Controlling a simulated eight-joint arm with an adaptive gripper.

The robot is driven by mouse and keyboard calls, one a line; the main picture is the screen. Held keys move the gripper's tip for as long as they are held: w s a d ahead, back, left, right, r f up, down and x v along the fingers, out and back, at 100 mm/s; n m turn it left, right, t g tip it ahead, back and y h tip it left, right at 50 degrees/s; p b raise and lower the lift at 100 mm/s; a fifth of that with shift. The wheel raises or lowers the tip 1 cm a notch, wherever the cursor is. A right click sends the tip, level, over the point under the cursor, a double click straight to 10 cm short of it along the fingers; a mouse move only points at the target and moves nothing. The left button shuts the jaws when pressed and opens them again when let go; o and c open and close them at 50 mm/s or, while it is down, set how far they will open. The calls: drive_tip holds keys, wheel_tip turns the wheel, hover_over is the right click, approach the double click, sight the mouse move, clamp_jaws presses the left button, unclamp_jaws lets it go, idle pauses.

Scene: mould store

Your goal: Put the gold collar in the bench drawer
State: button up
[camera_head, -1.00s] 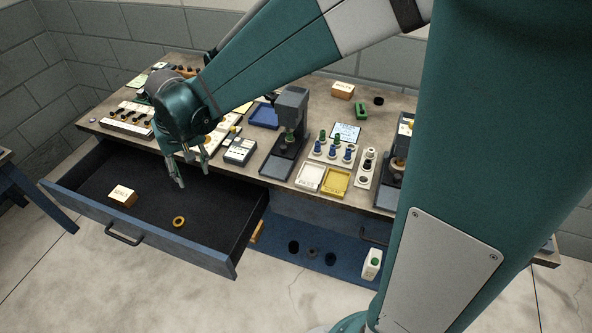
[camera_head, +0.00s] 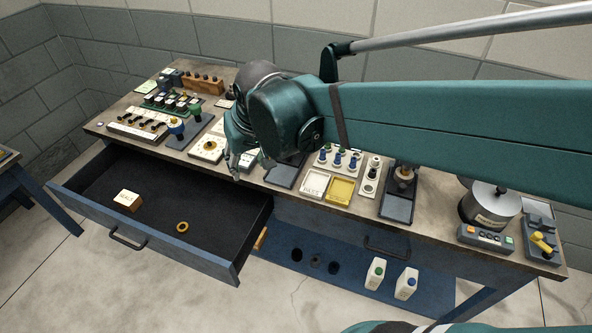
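The gold collar (camera_head: 182,227) is a small ring lying flat on the dark floor of the bench drawer (camera_head: 158,213), right of a small labelled box. The drawer stands pulled out from the left part of the bench. My gripper (camera_head: 239,172) is over the bench's front edge, near the drawer's back right corner, up and to the right of the collar and apart from it. Its fingers point down and overlap in this view, so their spread is unclear. I see nothing held between them.
The labelled box (camera_head: 128,200) lies in the drawer's left part. The bench top is crowded: a white tray (camera_head: 313,185), a yellow tray (camera_head: 342,190), switch panels and small stands. Bottles and dark rings are on the blue lower shelf (camera_head: 340,265). Much of the drawer floor is bare.

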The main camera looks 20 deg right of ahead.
drive_tip(key=s+d+t, duration=0.2)
drive_tip(key=s+d, duration=0.7)
drive_tip(key=s, duration=0.2)
drive_tip(key=shift+s+d+r+t+h, duration=0.35)
drive_tip(key=shift+s+r+t+h, duration=0.05)
drive_tip(key=shift+r, duration=0.05)
